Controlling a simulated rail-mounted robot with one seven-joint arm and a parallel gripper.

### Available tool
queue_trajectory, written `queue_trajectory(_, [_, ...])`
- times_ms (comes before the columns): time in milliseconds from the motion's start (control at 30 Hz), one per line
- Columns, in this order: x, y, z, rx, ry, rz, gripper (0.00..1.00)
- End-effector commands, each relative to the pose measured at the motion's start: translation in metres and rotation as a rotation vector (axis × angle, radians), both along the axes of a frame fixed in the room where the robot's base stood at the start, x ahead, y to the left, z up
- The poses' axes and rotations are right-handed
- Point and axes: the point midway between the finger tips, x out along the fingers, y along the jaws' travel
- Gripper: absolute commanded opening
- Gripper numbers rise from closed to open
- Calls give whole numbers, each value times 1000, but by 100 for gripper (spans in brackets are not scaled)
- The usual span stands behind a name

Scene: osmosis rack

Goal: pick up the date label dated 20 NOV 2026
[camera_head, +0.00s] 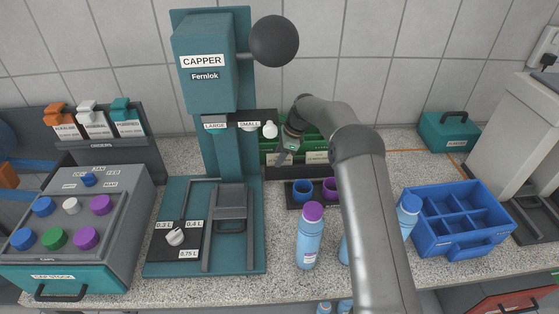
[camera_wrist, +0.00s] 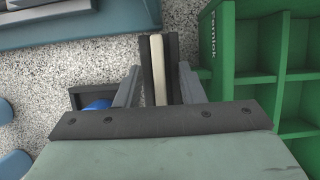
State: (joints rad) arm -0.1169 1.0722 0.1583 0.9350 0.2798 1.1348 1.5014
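My gripper (camera_head: 283,158) is at the green rack behind the work area. In the wrist view its two fingers (camera_wrist: 160,70) are spread apart. Between them, apart from both, runs a narrow dark holder (camera_wrist: 147,70) with a cream strip (camera_wrist: 158,70) in its middle, seen edge-on. In the head view, pale label cards (camera_head: 314,157) stand along the front of the green rack, partly hidden by my gripper and arm. No date can be read in either view, so I cannot tell which card is dated 20 NOV 2026.
The green rack (camera_wrist: 240,45) stands right of the fingers. A dark tray with a blue cup (camera_head: 302,188) and a purple cup (camera_head: 330,187) is in front. The teal capper (camera_head: 205,75) stands left; a purple-capped bottle (camera_head: 309,240) and blue crate (camera_head: 455,240) are nearer.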

Motion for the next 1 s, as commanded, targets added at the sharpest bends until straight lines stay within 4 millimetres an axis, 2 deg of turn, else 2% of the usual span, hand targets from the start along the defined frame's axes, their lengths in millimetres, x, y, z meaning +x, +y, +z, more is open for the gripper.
queue_trajectory(333, [0,0,-1,0,0,0,35])
queue_trajectory(467, [0,0,-1,0,0,0,0])
queue_trajectory(800, [0,0,1,0,0,0,0])
queue_trajectory(933, [1,0,12,0,-3,-1,0])
queue_trajectory(1000, [1,0,24,1,-4,-1,0])
